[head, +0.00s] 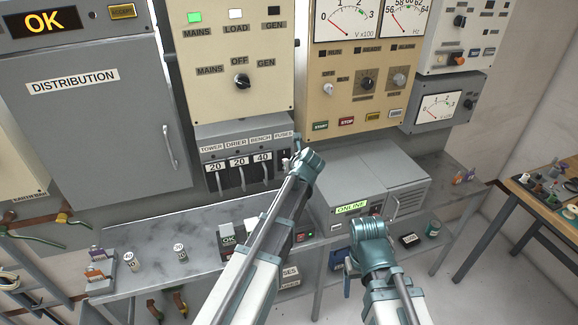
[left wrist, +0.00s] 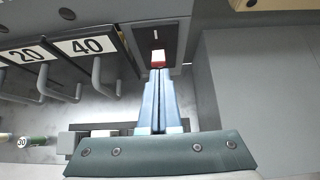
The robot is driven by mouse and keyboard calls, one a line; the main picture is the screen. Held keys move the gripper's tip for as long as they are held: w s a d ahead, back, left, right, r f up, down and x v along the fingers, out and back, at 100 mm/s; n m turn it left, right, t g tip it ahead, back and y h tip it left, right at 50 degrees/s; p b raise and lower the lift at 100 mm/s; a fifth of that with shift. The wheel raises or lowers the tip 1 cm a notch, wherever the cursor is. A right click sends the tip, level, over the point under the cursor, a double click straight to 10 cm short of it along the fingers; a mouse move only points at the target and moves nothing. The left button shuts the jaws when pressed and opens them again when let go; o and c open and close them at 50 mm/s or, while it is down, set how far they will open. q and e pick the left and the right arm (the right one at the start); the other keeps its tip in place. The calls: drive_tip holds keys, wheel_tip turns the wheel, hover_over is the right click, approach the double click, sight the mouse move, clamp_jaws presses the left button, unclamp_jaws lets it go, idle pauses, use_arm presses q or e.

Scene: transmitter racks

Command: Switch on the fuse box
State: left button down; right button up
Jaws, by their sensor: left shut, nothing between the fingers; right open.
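The grey fuse box (head: 208,152) hangs under the cream MAINS/GEN panel, with fuses labelled 20, 20 and 40 and grey pull handles. At its right end, under the FUSES label, is a dark switch plate; in the left wrist view it shows as a black plate (left wrist: 169,34) with a red and white lever (left wrist: 158,57). My left gripper (left wrist: 158,72) is shut and empty, its tips right at the lever; I cannot tell whether they touch. In the head view my left wrist hides part of the switch. My right gripper (head: 349,280) is open, low before the bench, pointing down.
A grey ONLINE unit (head: 372,185) stands on the bench to the right of the fuse box. Loose fuses (head: 180,252) lie on the grey bench (head: 160,240) at left. The DISTRIBUTION cabinet (head: 95,130) is at left. A wooden table (head: 530,205) stands far right.

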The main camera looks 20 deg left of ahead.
use_arm(q)
drive_tip(key=shift+w+r+p, duration=0.1)
drive_tip(key=shift+r+p, duration=0.2)
drive_tip(key=shift+r, duration=0.2)
drive_tip(key=shift+r, duration=0.1)
drive_tip(key=r+p+v, duration=0.1)
drive_tip(key=p+v, duration=0.6)
drive_tip(key=v, duration=0.2)
drive_tip(key=shift+r, duration=0.2)
drive_tip(key=shift+a, duration=0.1)
